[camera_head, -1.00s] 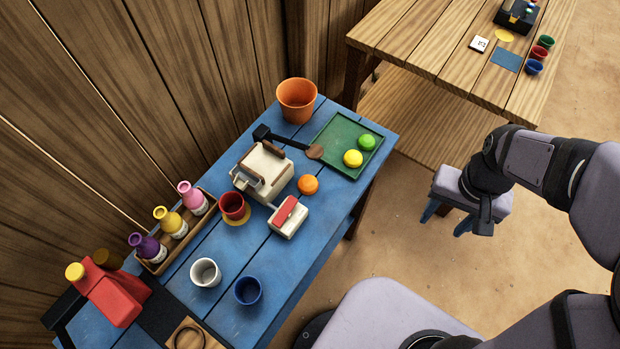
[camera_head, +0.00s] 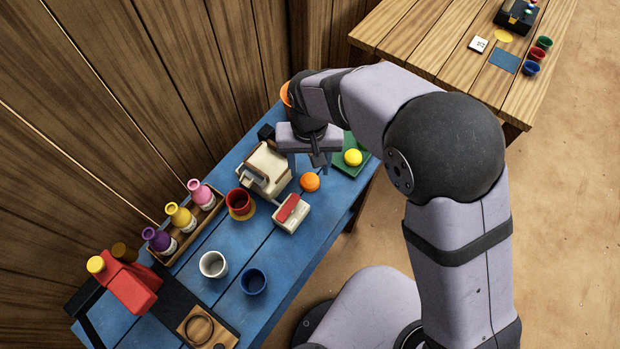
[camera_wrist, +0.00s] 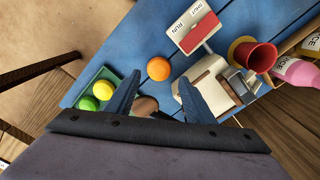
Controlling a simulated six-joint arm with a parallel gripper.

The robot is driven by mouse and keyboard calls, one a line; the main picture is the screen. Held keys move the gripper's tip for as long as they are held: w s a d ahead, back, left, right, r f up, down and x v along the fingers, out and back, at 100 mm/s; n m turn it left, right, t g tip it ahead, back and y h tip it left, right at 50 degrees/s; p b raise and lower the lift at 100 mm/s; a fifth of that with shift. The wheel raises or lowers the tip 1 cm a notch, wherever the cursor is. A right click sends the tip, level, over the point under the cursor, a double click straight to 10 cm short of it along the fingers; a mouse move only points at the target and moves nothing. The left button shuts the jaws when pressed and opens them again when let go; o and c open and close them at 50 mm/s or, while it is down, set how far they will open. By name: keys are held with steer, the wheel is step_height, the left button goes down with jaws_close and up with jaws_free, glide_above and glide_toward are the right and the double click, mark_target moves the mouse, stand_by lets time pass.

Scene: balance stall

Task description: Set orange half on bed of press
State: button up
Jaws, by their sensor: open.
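The orange half (camera_head: 310,182) sits on the blue table just right of the press, and it also shows in the wrist view (camera_wrist: 158,68). The cream press (camera_head: 266,170) stands left of the orange half; in the wrist view the press (camera_wrist: 211,84) is at the right. My arm hides part of the press handle and the green tray in the head view.
The green tray (camera_wrist: 93,78) holds a yellow and a green fruit. White and blue cups, bottles and an orange bucket (camera_head: 286,94) are also on the table.

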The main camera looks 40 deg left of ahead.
mark_target(310, 181)
steer(key=shift+f+p, duration=1.55)
steer(key=shift+f, duration=1.95)
steer(key=c, duration=0.9)
steer(key=shift+d+r+b, duration=0.1)
steer(key=shift+r+b, duration=0.05)
steer(key=shift+b, duration=0.15)
steer(key=shift+w+d+r+b, duration=0.1)
steer(key=shift+r+b, duration=0.25)
steer(key=shift+b, duration=0.05)
step_height(310, 181, up, 6)
steer(key=shift+r+b, duration=0.15)
steer(key=shift+b, duration=1.1)
steer(key=d+b, duration=0.5)
steer(key=d, duration=1.4)
steer(key=shift+d, duration=0.35)
